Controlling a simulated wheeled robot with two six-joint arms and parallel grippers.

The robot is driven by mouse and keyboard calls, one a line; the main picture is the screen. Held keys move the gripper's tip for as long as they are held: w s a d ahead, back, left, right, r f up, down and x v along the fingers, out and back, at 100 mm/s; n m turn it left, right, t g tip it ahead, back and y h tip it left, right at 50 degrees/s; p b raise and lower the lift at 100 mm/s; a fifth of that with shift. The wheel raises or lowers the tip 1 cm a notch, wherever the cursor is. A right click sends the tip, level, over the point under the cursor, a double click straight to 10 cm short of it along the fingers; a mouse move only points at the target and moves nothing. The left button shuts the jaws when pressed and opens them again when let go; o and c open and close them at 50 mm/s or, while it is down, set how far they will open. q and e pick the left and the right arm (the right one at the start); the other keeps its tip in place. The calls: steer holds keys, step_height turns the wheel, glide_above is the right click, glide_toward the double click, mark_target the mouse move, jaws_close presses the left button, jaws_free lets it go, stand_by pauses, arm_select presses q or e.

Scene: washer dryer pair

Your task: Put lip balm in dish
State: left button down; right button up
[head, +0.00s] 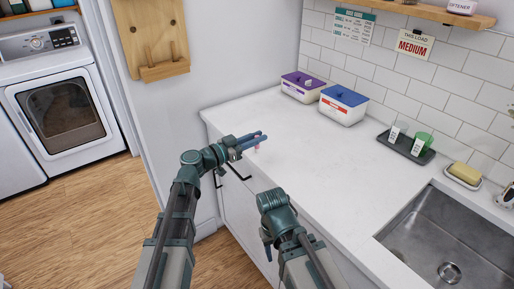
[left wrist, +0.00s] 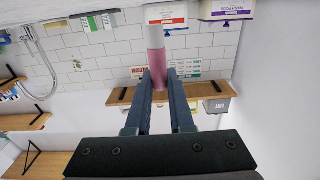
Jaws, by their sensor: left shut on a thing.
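My left gripper (head: 262,138) is shut on a lip balm (left wrist: 156,62), a small tube with a pink part and a pale part, in the left wrist view. In the head view the gripper is over the counter's left edge, and only a bit of pink shows under the fingers. A small pale dish (head: 478,184) with a yellow block on it sits by the sink at the right. My right gripper (head: 267,242) hangs low beside the counter front; its fingers are too hidden to judge.
The white counter (head: 290,135) is clear in the middle. At its back stand a purple-lidded box (head: 301,92), a blue-lidded box (head: 341,110) and a dark tray (head: 388,142) with two cups. A steel sink (head: 425,235) is at the right front.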

mark_target(257, 148)
arm_select(q)
steer(key=shift+f+b, duration=1.85)
steer(key=shift+f, duration=0.05)
steer(key=shift+r, duration=0.15)
steer(key=c, duration=1.2)
jaws_free()
steer(key=shift+f, duration=0.2)
steer(key=shift+c, duration=0.2)
steer(key=o, duration=0.5)
steer(key=shift+c, duration=0.2)
steer(key=shift+r, duration=0.2)
steer(key=v, duration=1.2)
